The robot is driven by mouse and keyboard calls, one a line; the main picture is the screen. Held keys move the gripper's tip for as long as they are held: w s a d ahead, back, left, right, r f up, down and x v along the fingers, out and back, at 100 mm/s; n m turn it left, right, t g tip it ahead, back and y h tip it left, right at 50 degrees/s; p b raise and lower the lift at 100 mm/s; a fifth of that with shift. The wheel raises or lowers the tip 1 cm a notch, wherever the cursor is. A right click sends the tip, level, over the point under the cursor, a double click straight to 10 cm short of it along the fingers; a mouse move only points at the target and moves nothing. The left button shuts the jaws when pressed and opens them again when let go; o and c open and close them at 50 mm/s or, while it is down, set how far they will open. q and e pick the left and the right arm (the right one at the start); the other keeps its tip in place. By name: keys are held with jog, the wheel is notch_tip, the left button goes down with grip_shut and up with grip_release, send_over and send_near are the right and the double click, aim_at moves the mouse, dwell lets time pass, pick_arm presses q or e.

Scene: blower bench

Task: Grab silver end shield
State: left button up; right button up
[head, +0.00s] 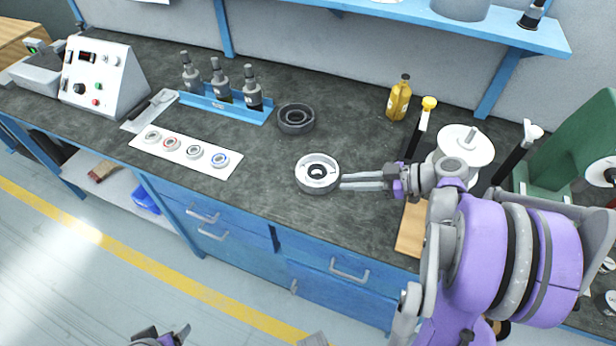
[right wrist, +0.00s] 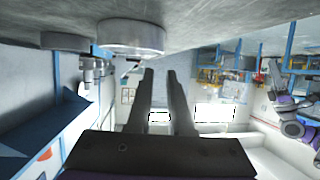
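The silver end shield (head: 317,173), a round ring-like part with a dark centre hole, lies flat on the dark bench top. My right gripper (head: 343,182) is beside its right edge, fingers pointing left at it. In the right wrist view, the two fingers (right wrist: 159,75) are apart with an empty gap, and a round silver part that looks like the end shield (right wrist: 132,38) is just above and left of the tips. Whether a fingertip touches it I cannot tell. My left gripper (head: 172,335) shows only partly at the bottom edge, away from the bench.
A dark ring-shaped part (head: 296,118) lies behind the end shield. A white strip with several small rings (head: 187,152) and a blue rack of tools (head: 222,98) are to the left. A yellow bottle (head: 399,98) and a white round disc (head: 466,143) stand behind my right arm.

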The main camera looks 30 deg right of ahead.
aim_at(321, 185)
jog(key=x, duration=0.8)
jog(key=shift+a+f+b, duration=0.1)
jog(key=shift+f+b, duration=0.15)
jog(key=shift+b, duration=0.1)
grip_shut()
dwell(1.0)
